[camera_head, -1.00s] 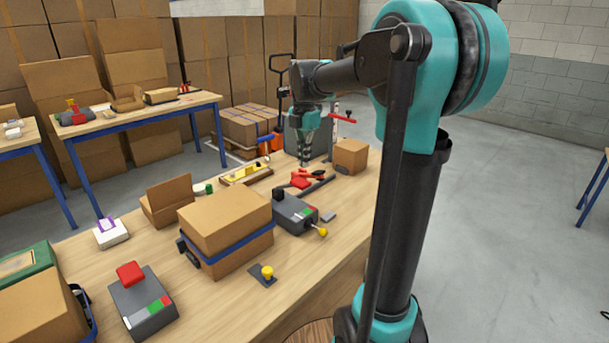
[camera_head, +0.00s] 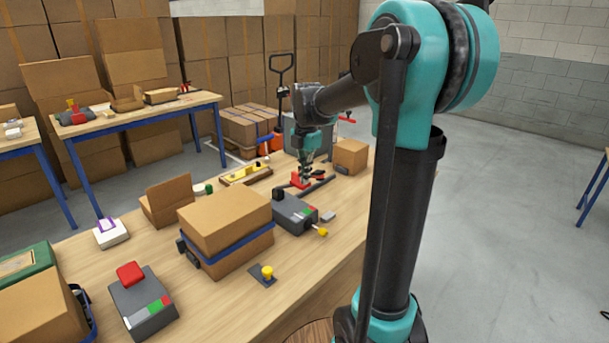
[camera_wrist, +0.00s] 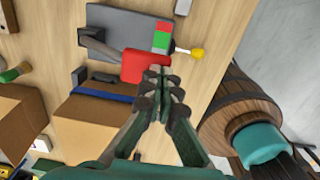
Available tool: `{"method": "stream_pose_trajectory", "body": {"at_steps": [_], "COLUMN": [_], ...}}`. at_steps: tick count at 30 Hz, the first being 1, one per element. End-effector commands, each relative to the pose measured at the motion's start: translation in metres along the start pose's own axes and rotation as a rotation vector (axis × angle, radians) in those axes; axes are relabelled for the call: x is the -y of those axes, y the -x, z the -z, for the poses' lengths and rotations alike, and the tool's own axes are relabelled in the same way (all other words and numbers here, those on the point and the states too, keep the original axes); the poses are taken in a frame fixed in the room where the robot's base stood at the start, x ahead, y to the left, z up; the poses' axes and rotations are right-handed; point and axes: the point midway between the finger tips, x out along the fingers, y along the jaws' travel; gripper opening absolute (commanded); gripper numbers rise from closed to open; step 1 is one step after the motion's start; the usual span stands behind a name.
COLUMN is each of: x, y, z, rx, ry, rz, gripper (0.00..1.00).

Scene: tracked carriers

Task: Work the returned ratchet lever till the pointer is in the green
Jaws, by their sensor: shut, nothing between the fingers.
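A grey ratchet box (camera_head: 292,218) stands on the wooden table beyond the strapped carton. In the wrist view its body (camera_wrist: 130,32) shows a red and green scale (camera_wrist: 162,35) and a yellow knob (camera_wrist: 198,53). I cannot make out the pointer. A lever runs from the dark pivot at the left end to a red grip (camera_wrist: 143,64); the red grip also shows in the head view (camera_head: 298,182). My gripper (camera_head: 304,181) is shut and empty, its tips at the red grip. In the wrist view my gripper (camera_wrist: 160,74) overlaps the grip's edge; contact is unclear.
A carton with a blue strap (camera_head: 230,250) stands close to the ratchet box. A second grey box with a red block (camera_head: 130,273) is at the near left. A small carton (camera_head: 350,156), a yellow button (camera_head: 267,271) and a yellow-topped wooden piece (camera_head: 243,174) are nearby.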

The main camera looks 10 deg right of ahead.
Motion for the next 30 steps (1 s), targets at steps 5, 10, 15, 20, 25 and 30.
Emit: {"method": "stream_pose_trajectory", "body": {"at_steps": [5,10,15,20,25,30], "x": [0.005,0.008,0.016,0.026,0.033,0.035], "y": [-0.005,-0.010,-0.020,-0.036,-0.052,-0.065], "z": [0.000,0.000,-0.001,-0.001,-0.001,0.000], "rx": [0.001,0.000,0.002,0.002,0.001,0.001], "ry": [0.000,-0.001,-0.003,-0.003,-0.003,0.000], "rz": [-0.033,-0.069,-0.141,-0.242,-0.347,-0.354], "gripper": [0.00,0.00,0.00,0.00,0.00,0.00]}}
